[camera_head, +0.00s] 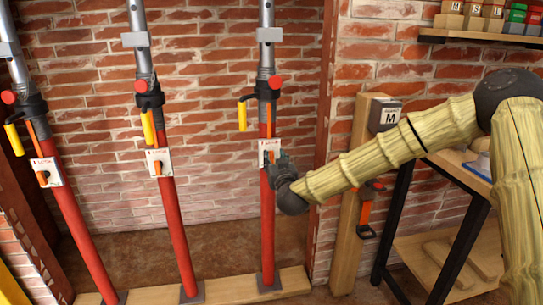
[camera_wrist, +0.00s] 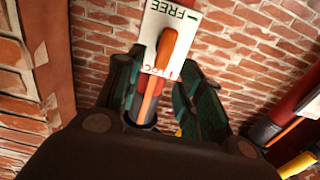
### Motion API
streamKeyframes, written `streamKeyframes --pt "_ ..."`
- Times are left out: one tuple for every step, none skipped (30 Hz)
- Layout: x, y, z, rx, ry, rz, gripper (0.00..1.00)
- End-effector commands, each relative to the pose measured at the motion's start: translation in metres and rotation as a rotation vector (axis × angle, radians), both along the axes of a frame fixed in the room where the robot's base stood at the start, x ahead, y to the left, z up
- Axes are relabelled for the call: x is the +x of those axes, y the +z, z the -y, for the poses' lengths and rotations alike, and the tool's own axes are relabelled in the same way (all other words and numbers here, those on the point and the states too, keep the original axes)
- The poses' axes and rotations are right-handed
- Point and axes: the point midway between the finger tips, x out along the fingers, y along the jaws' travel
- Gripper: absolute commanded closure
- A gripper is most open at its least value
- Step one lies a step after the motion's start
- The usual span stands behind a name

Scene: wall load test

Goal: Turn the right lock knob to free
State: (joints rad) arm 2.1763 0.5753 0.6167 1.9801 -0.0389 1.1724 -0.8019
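Three red props stand against the brick wall, each with a white lock plate. The right plate (camera_head: 264,147) is on the right prop (camera_head: 267,225), partly covered by my gripper (camera_head: 278,161). In the wrist view the plate (camera_wrist: 152,27) shows the word FREE at its top and partly covered LOCK lettering lower down. The orange right lock knob (camera_wrist: 168,46) lies across the plate towards the LOCK lettering. My gripper's dark green fingers (camera_wrist: 163,95) are spread, one on each side of the knob, with visible gaps. Whether a finger touches it cannot be told.
The middle lock plate (camera_head: 153,158) and left lock plate (camera_head: 41,172) show orange knobs. A yellow handle (camera_head: 242,115) sticks out left of the right prop's collar. A wooden post (camera_head: 347,210) and a workbench (camera_head: 440,247) stand at the right.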

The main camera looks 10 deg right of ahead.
Motion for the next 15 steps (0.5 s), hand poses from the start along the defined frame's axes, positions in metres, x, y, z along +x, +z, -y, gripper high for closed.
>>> streamKeyframes --pt "0.009 -0.001 0.0 0.001 -0.001 0.001 0.62" --pt "0.014 -0.001 0.0 0.001 -0.001 0.001 0.62" --pt "0.019 -0.002 0.0 0.001 -0.001 0.001 0.62" --pt "0.024 -0.002 0.0 0.001 -0.001 0.0 0.62" --pt "0.028 -0.002 0.0 0.001 -0.001 0.0 0.62" --pt "0.033 -0.001 0.0 0.001 0.0 0.0 0.62" --pt "0.036 -0.001 0.0 0.001 -0.001 0.001 0.62" --pt "0.039 -0.001 0.0 0.0 -0.001 0.001 0.62" --pt "0.043 -0.001 0.0 0.0 0.0 0.0 0.62" --pt "0.045 -0.001 0.0 0.0 0.0 -0.001 0.62" --pt "0.047 -0.001 0.0 0.0 0.0 -0.001 0.62" --pt "0.049 -0.001 0.0 0.001 0.0 -0.001 0.62" --pt "0.051 -0.001 0.0 0.001 0.0 0.0 0.62" --pt "0.052 -0.001 0.0 0.001 0.0 0.0 0.62" --pt "0.052 -0.001 0.0 0.001 0.0 0.0 0.62"
